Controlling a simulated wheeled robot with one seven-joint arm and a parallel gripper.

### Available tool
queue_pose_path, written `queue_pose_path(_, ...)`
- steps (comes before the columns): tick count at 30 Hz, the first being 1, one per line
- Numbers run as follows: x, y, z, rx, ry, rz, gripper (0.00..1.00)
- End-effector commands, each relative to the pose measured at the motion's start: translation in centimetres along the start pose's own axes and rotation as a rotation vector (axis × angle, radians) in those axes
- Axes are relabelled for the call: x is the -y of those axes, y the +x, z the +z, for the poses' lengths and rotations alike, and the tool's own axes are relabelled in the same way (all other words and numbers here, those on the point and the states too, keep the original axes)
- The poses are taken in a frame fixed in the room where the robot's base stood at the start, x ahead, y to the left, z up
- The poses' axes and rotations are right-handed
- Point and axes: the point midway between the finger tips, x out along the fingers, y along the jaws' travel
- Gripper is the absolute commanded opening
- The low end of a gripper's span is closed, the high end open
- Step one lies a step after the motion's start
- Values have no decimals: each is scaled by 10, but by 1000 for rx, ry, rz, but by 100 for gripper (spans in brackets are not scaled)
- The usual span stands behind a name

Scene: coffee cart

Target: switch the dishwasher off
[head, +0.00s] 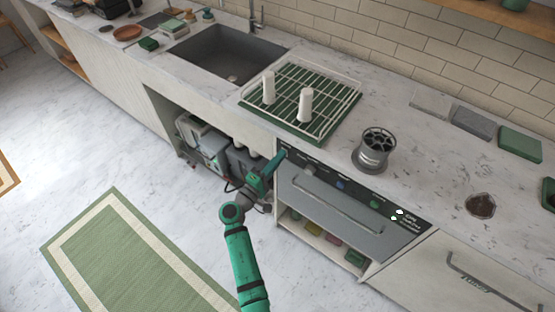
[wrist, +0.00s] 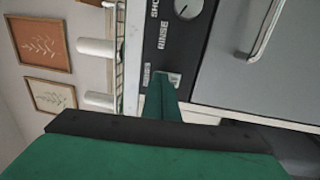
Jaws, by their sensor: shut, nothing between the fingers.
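The dishwasher (head: 340,215) is built in under the counter, with a grey front, a long bar handle and a dark control strip along its top. Its strip also shows in the wrist view (wrist: 165,55), with a round dial (wrist: 187,8), a "RINSE" label and small light switch labels near the strip's end. My gripper (head: 281,156) is shut and empty, its tip at the left end of the strip. In the wrist view the green fingers (wrist: 162,82) cover part of the switch area. Whether they touch the switch, and its position, I cannot tell.
A wire rack (head: 340,98) with two white cups stands on the counter above, beside a sink (head: 225,55). A grey metal holder (head: 373,150) stands near the counter edge. An open bay with machinery (head: 205,145) lies left of the dishwasher. The floor in front is clear around a green rug (head: 125,260).

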Motion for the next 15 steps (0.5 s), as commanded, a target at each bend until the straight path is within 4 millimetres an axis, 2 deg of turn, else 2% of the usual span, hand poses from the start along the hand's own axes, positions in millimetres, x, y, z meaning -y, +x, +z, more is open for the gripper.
queue_pose_path(5,-2,6,1,2,0,0,0)
queue_pose_path(15,-4,2,0,2,1,1,0)
